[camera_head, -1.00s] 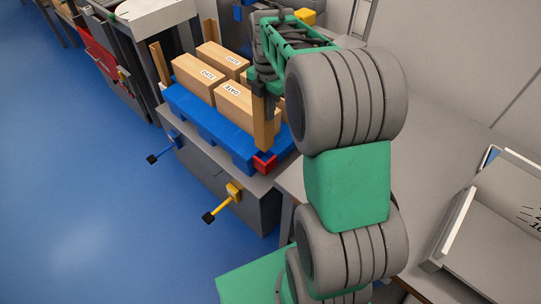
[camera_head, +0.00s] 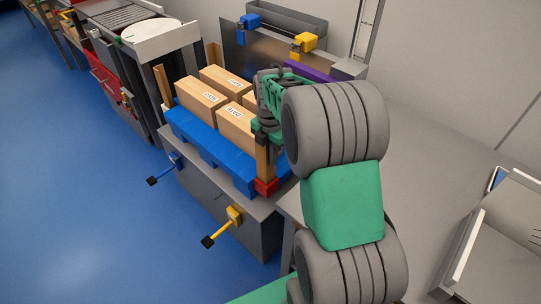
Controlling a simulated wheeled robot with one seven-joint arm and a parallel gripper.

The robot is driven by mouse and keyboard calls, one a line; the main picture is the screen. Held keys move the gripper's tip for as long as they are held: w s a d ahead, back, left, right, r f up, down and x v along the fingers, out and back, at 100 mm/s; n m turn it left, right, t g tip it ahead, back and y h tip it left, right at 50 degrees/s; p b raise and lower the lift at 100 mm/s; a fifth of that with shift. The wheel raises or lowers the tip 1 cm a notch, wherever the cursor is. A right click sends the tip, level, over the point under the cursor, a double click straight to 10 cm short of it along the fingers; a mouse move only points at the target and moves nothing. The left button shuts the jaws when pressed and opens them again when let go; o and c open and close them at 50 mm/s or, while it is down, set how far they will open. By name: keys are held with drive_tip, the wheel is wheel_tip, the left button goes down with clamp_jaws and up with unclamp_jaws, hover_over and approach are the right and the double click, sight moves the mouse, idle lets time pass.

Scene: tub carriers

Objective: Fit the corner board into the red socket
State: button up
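The corner board (camera_head: 262,161) is a narrow tan upright strip at the near right corner of the blue pallet. The red socket (camera_head: 267,187) sits on that pallet corner. The board's lower end meets the socket in the picture; how deep it sits is hard to tell. My gripper (camera_head: 267,143), dark below a green wrist, is at the board's upper part and looks shut on it. My arm hides part of the fingers and the board's top.
The blue pallet (camera_head: 211,143) carries several tan cartons (camera_head: 203,97) and stands on a grey stand with a blue lever (camera_head: 166,169) and a yellow lever (camera_head: 223,226). Other tan posts (camera_head: 164,86) rise at the pallet's far side. A grey table with a white tray (camera_head: 466,249) lies at right.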

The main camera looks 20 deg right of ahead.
drive_tip(key=shift+o, duration=1)
wheel_tip(320, 180, up, 12)
drive_tip(key=shift+r+p, duration=0.1)
drive_tip(key=shift+p, duration=1.1)
drive_tip(key=shift+s+a+r, duration=0.1)
drive_tip(key=shift+s+a, duration=0.05)
drive_tip(key=s+a+f+m+t, duration=0.1)
drive_tip(key=s+a+f+m, duration=0.1)
drive_tip(key=s+a+m, duration=0.3)
drive_tip(key=s+a+f+m+t, duration=0.1)
drive_tip(key=s+a+m, duration=0.3)
drive_tip(key=s+m, duration=0.7)
drive_tip(key=f+m, duration=0.1)
drive_tip(key=m, duration=0.5)
drive_tip(key=shift+s+a, duration=0.4)
